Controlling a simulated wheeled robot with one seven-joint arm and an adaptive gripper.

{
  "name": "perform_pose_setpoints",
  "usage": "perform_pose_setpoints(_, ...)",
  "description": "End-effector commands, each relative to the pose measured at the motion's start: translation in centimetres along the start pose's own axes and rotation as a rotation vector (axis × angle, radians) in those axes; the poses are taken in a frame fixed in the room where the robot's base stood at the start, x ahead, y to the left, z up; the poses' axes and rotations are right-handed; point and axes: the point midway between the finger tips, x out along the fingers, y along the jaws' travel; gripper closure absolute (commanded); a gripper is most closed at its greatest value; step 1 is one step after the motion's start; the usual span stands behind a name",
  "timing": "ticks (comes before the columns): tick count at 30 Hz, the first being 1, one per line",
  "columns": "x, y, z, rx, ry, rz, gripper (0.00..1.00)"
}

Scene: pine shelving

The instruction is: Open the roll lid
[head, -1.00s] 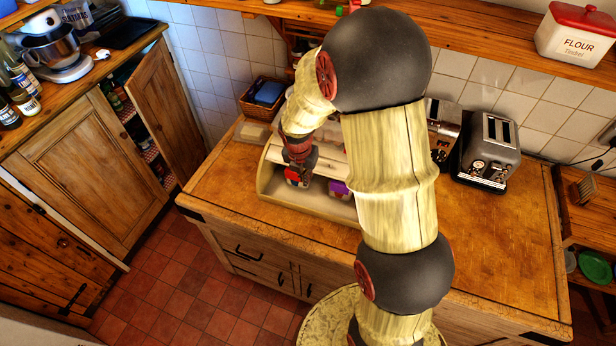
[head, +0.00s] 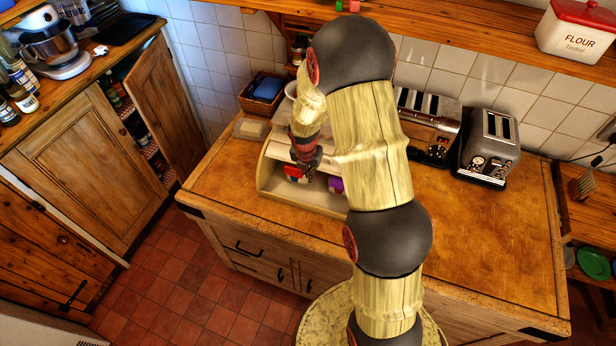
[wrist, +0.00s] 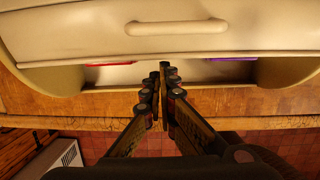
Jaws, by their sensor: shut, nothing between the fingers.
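The cream bread bin (head: 330,205) stands on the wooden counter, its curved roll lid (head: 279,146) partly raised. A red item and a purple item (head: 336,184) show inside through the opening. In the wrist view the lid (wrist: 80,30) spans the top, with its pale bar handle (wrist: 176,27) across it. The opening lies below the lid edge. My gripper (wrist: 165,68) is shut and empty, its fingertips in front of the opening and below the handle. In the head view my gripper (head: 303,172) is over the bin's front; I cannot tell whether it touches the lid.
Two toasters (head: 489,148) stand right of the bin. A basket with a blue item (head: 267,89) sits behind it. A shelf (head: 480,50) with a flour tin (head: 577,35) runs above. My arm hides the bin's right part. The counter's right front (head: 480,240) is clear.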

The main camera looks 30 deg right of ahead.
Motion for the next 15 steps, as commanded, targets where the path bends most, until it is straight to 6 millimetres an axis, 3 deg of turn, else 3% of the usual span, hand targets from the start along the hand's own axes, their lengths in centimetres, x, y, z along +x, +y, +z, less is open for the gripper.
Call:
perform_pose_setpoints(9, -0.1, 0.0, 0.1, 0.0, 0.0, 0.0, 1.0)
perform_pose_setpoints(15, -1.0, 0.0, 1.4, 0.0, 0.0, 0.0, 1.0)
